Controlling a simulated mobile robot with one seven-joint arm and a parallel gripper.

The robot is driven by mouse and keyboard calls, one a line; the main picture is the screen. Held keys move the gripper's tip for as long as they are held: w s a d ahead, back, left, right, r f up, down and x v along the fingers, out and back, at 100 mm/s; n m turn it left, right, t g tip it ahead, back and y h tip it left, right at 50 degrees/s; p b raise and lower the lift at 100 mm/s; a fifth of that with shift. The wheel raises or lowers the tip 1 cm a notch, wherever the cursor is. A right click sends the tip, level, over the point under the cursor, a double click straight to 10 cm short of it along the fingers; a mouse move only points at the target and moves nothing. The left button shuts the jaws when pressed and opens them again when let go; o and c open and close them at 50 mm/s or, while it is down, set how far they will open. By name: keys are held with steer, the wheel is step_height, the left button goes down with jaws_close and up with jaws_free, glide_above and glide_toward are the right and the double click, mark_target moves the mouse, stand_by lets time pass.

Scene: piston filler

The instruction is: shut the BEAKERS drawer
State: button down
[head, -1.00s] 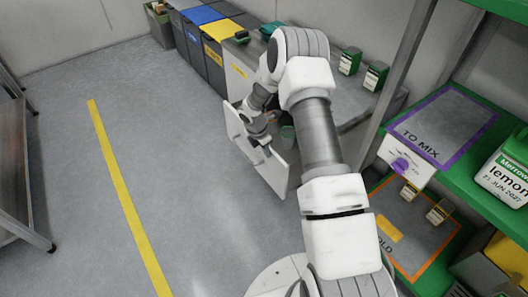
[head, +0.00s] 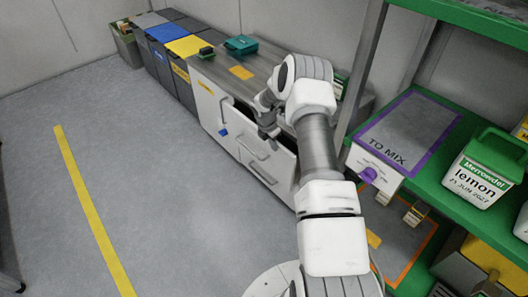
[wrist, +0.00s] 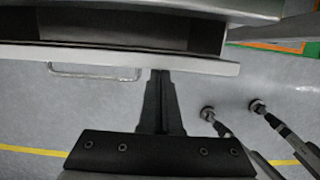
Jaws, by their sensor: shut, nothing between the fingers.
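No drawer name is legible. Its front edge crosses the top of the wrist view (wrist: 205,65), with the dark inside above it and a bar handle (wrist: 95,73) below. My gripper (head: 268,132) is shut and empty at the drawer front. In the wrist view its fingertips (wrist: 160,76) meet the front's edge; I cannot tell whether they press on it. My arm hides the cabinet's right part.
A lower drawer with a handle (head: 262,173) sits beneath. A teal case (head: 241,44) lies on the grey worktop (head: 262,62). Bins (head: 190,45) line the wall to the left. Green shelving (head: 425,185) stands close on the right. The floor in front is clear.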

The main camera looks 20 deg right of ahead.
steer(key=shift+w+d, duration=0.25)
steer(key=shift+d, duration=0.55)
steer(key=shift+a, duration=0.15)
